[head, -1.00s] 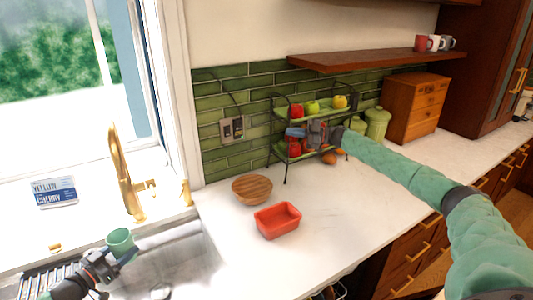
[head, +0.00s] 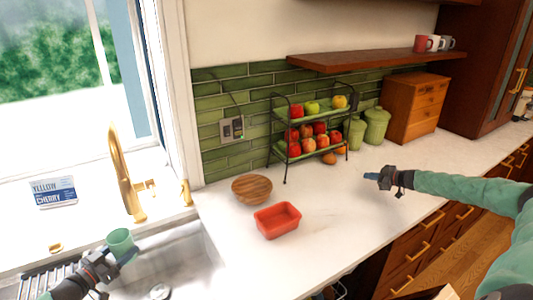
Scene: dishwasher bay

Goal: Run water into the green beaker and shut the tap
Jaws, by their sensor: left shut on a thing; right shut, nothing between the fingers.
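The green beaker (head: 119,241) is at the lower left, over the sink (head: 185,262). My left gripper (head: 122,256) is shut on the beaker and holds it upright, open end up. The gold tap (head: 122,170) stands behind the sink, with its spout above and near the beaker. A gold handle (head: 146,187) shows beside the tap. I cannot tell whether water runs. My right gripper (head: 370,177) is shut and empty above the counter on the right, far from the tap and beaker.
A red tray (head: 278,221) and a round wooden bowl (head: 251,189) stand on the counter right of the sink. A two-tier fruit rack (head: 281,149) is against the tiled wall. Green canisters (head: 377,126) and a wooden drawer box (head: 416,106) stand further right. The front middle counter is clear.

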